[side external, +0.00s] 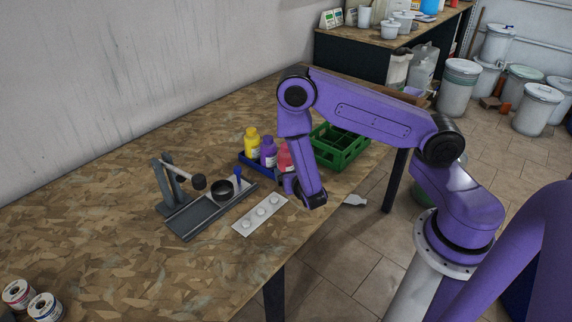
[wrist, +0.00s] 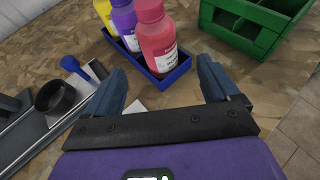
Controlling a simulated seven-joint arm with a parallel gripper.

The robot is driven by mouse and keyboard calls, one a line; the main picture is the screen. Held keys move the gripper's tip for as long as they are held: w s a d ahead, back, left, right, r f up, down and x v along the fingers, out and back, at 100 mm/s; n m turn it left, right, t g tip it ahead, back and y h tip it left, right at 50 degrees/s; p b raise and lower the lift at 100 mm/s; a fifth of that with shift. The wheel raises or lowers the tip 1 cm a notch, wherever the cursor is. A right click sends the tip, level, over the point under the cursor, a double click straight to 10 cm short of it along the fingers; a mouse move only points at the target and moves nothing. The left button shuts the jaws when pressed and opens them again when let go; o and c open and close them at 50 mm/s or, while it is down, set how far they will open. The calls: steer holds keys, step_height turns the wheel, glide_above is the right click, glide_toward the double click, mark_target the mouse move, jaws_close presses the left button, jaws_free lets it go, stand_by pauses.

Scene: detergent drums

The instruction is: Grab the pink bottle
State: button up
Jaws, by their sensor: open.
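The pink bottle (wrist: 154,36) stands upright in a blue tray (wrist: 176,72), at the right end of a row with a purple bottle (wrist: 124,22) and a yellow bottle (wrist: 101,12). In the side external view the pink bottle (side external: 285,158) is partly hidden by my arm. My gripper (wrist: 168,75) is open and empty, with its two fingers apart on the near side of the pink bottle. The bottle stands ahead of the fingertips, roughly in line with the gap. I cannot tell the exact distance.
A green crate (side external: 340,147) stands to the right of the tray. On the left are a grey stand (side external: 180,212), a black bowl (side external: 222,190) and a blue tool (side external: 238,174). A white strip with round pieces (side external: 247,224) lies in front. The table's left part is mostly clear.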

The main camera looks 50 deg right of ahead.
mark_target(288, 165)
steer(key=shift+x, duration=4.15)
steer(key=shift+a, duration=0.1)
steer(key=c, duration=1.3)
